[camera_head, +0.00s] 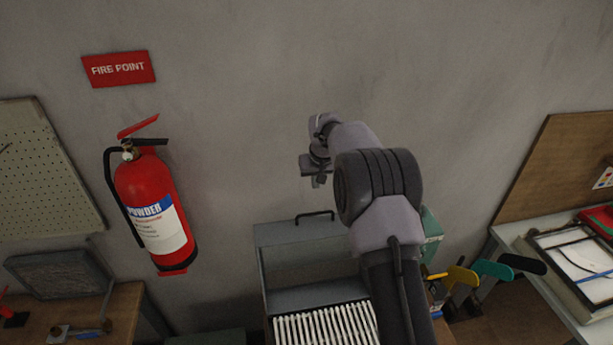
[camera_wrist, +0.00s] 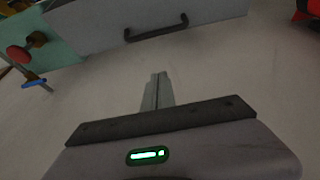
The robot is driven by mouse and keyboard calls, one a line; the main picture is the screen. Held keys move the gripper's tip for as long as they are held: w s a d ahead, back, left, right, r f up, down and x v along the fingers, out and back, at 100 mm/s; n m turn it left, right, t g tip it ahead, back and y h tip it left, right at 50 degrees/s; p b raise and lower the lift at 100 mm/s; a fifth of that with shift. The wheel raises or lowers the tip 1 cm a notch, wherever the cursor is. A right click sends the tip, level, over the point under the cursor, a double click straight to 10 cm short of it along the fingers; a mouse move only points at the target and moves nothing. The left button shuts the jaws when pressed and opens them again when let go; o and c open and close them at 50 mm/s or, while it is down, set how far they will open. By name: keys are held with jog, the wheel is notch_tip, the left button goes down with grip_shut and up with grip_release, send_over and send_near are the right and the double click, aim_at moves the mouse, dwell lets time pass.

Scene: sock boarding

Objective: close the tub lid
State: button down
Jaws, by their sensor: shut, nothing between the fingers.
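The grey tub (camera_head: 266,300) stands at the lower middle of the head view. Its lid (camera_head: 285,234) stands raised at the back, with a dark handle (camera_head: 315,214) on its top edge. The lid (camera_wrist: 95,25) and handle (camera_wrist: 156,31) also show at the top of the wrist view. Rows of white slat-like pieces (camera_head: 318,328) show in the tub's opening. My gripper (camera_head: 316,183) is shut and empty, above the handle and apart from it in the head view. Its fingers (camera_wrist: 157,78) point toward the lid side in the wrist view. My arm hides the tub's right side.
A red fire extinguisher (camera_head: 152,208) hangs on the wall to the left, near a bench (camera_head: 95,308). A green box (camera_head: 432,235) stands right of the tub, beside yellow and teal handled tools (camera_head: 490,268). A table (camera_head: 520,240) stands at the far right. The wall above the tub is bare.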

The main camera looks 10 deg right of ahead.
jog(key=p, duration=0.2)
send_over(317, 218)
jog(key=w, duration=0.4)
notch_tip(317, 218, down, 9)
jog(key=s+p, duration=0.1)
jog(key=s, duration=0.3)
jog(key=shift+s+f, duration=0.15)
jog(key=shift+f, duration=0.1)
